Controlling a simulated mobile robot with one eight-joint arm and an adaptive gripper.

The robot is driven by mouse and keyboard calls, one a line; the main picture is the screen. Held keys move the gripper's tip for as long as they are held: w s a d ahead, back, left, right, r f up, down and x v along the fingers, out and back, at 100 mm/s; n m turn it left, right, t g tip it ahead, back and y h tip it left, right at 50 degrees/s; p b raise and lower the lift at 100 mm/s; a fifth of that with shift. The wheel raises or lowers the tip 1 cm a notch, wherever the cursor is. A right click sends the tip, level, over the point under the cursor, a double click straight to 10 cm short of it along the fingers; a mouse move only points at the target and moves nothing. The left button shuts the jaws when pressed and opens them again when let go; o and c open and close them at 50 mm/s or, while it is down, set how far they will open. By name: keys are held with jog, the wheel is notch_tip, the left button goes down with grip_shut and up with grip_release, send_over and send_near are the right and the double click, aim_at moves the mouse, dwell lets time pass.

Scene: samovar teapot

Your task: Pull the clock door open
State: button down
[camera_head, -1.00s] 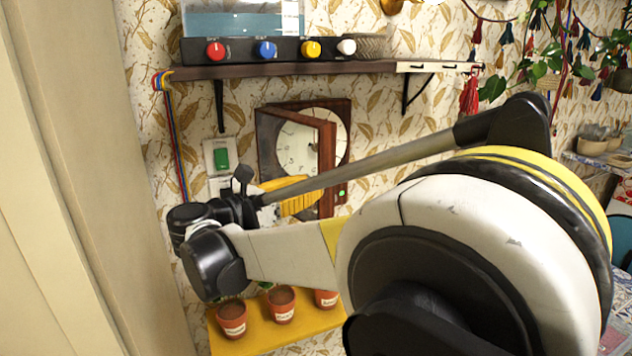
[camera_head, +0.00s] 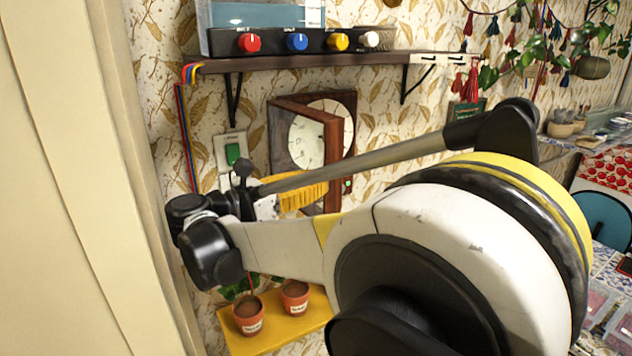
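The wall clock (camera_head: 343,108) has a dark wooden square case and a white dial. Its wooden-framed door (camera_head: 331,152) stands swung out from the case, with a glass pane (camera_head: 306,142) through which dial marks show. The pane side faces left and the thick frame edge points toward me. My arm crosses in front of the clock's lower part.
A shelf (camera_head: 330,62) with red, blue, yellow and white knobs runs above the clock. A green switch (camera_head: 232,154) is left of it. Potted plants stand on a yellow shelf (camera_head: 290,330) below. A pale vertical panel (camera_head: 75,180) stands close on the left.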

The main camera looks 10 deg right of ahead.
aim_at(324, 130)
jog(key=c, duration=1.3)
grip_release()
notch_tip(324, 130, up, 10)
jog(key=shift+r, duration=0.1)
